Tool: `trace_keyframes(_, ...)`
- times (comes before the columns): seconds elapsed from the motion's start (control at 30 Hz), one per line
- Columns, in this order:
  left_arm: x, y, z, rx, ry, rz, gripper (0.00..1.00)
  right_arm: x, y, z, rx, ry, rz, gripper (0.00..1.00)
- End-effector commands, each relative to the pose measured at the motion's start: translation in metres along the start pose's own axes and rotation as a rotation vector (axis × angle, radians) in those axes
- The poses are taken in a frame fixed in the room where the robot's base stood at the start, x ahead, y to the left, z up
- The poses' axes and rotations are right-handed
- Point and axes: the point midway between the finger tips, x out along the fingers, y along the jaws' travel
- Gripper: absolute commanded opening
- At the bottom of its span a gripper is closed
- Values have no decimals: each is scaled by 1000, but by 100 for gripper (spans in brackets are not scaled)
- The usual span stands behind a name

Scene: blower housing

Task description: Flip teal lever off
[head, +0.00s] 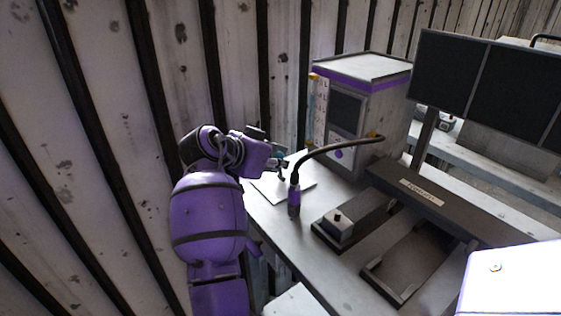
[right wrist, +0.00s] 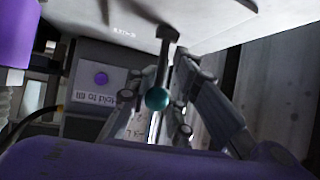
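The teal lever shows in the right wrist view as a dark rod ending in a round teal knob (right wrist: 156,98). It is joined to a pale panel at the top of that view. My right gripper (right wrist: 158,72) is open, with one finger on each side of the lever; I cannot tell whether either finger touches it. In the head view my right gripper (head: 281,163) is small, left of the grey machine, with a bit of teal beside it. The lever's base is hidden there. My left gripper is in neither view.
A grey machine (head: 377,117) with a purple band stands on the pale bench (head: 262,212). A purple button (right wrist: 101,78) with a label is near the lever. A ribbed wall is behind.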

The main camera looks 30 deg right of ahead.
Motion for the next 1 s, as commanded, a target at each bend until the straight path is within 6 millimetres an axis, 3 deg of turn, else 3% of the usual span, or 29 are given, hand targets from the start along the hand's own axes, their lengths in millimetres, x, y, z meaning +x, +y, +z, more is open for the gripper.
trace_keyframes(0.1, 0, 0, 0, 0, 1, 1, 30, -3, -2, -3, 2, 5, -7, 29)
trace_keyframes(0.47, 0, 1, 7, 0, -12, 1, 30, -6, 0, -1, 1, 0, -1, 29)
trace_keyframes(1.0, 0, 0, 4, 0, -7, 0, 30, -105, -2, 0, 1, 0, -4, 29)
